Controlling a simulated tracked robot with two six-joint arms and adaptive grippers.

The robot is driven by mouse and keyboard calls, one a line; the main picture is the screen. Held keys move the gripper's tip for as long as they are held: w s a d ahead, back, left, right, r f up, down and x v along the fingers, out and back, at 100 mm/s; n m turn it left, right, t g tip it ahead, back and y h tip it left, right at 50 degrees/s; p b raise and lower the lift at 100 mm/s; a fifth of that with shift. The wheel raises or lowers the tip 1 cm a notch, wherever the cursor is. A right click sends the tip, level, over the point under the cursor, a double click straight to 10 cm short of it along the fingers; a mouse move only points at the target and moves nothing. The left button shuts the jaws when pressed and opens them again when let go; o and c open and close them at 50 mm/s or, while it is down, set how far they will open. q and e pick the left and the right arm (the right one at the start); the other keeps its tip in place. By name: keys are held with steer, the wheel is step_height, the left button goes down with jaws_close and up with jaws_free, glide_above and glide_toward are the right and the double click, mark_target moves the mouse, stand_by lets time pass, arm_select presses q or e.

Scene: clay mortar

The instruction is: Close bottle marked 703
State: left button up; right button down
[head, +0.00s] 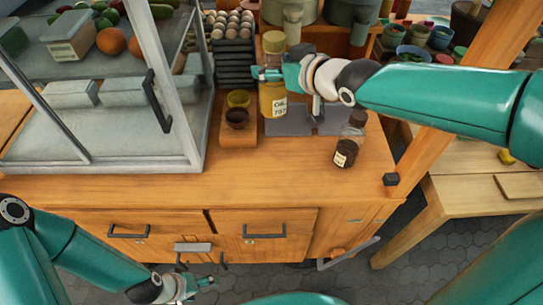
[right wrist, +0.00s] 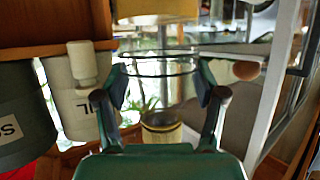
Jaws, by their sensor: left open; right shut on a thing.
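A glass bottle of yellow oil (head: 272,103) stands on the wooden counter, with a white label reading "OIL" and a number I cannot read surely. An olive-yellow top (head: 273,42) shows above it; whether it is seated is unclear. My right gripper (head: 265,74) is shut around the upper part of this bottle. In the right wrist view, the fingers of my right gripper (right wrist: 162,92) flank clear glass (right wrist: 160,65). A dark jar (head: 345,153) with a white label stands at the counter's front right; its number is too small to read. My left gripper (head: 203,284) is open, low before the drawers.
A glass display case (head: 100,135) fills the counter's left. Stacked trays of eggs (head: 232,25) stand behind. The front counter strip is mostly clear. A wooden post (head: 437,110) rises at right.

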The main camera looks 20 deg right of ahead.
mark_target(273, 94)
steer(key=shift+a, duration=0.1)
steer(key=shift+f, duration=0.15)
step_height(273, 94, down, 7)
steer(key=b, duration=0.5)
steer(key=shift+a+b, duration=0.1)
steer(key=shift+b, duration=0.25)
step_height(273, 94, down, 8)
steer(key=shift+f, duration=0.2)
steer(key=shift+f, duration=2.15)
